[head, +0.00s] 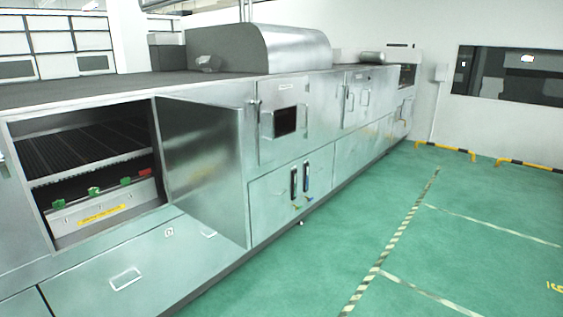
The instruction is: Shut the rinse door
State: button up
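A long metal machine (207,262) runs from the near left to the back right. A flat metal door (207,165) on its front stands wide open and sticks out from the right side of a square opening. I take it to be the rinse door; no label on it can be read. Through the opening (97,150) I see dark slatted rows, green and red parts, and a yellow strip. The edge where the door meets the opening is partly hidden by the door itself. My gripper is not in view.
Green floor (360,240) with striped tape lines lies clear to the right of the machine. Other closed panels (283,120) with handles line the machine's front. Yellow and black barriers (445,151) stand by the back wall.

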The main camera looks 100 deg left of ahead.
aim_at(202, 143)
jog(key=u, duration=2.2)
jog(key=i+j+u, duration=0.4)
jog(key=i, duration=0.45)
jog(key=i+u, duration=0.35)
jog(key=i, duration=0.5)
jog(key=i+u, duration=0.1)
jog(key=i, duration=0.6)
jog(key=i+l, duration=0.15)
jog(key=i, duration=0.55)
jog(key=i+l+u, duration=0.15)
jog(key=i, duration=0.55)
jog(key=i+u, duration=0.15)
jog(key=u, duration=2.75)
jog(key=k+j+u, duration=0.2)
jog(key=k, duration=0.25)
jog(key=k+j+z, duration=0.1)
jog(key=i+l+u, duration=0.1)
